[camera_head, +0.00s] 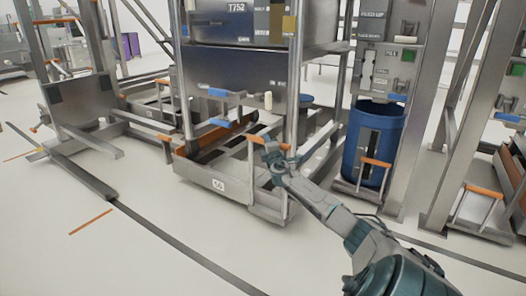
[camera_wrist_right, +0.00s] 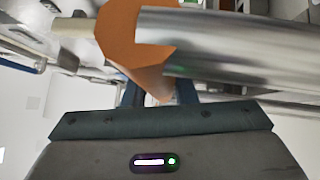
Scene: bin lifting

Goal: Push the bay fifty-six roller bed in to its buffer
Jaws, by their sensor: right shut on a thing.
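The roller bed (camera_head: 240,197) is a low grey metal frame at the foot of the middle bay, with a small white number plate (camera_head: 217,184) on its front; the digits are too small to read surely. An orange handle (camera_head: 256,139) stands up at its right front corner. My right gripper (camera_head: 272,152) is shut on this handle. In the right wrist view the orange handle (camera_wrist_right: 135,35) lies between the fingers (camera_wrist_right: 160,97), with a shiny metal tube beside it. The dark bin (camera_head: 232,75) marked T752 sits above the bed. My left gripper is not in view.
A blue barrel (camera_head: 392,140) stands on a low carrier in the bay to the right. Metal uprights (camera_head: 300,90) flank the middle bay. A dark floor strip (camera_head: 160,240) crosses in front. The pale floor at lower left is clear.

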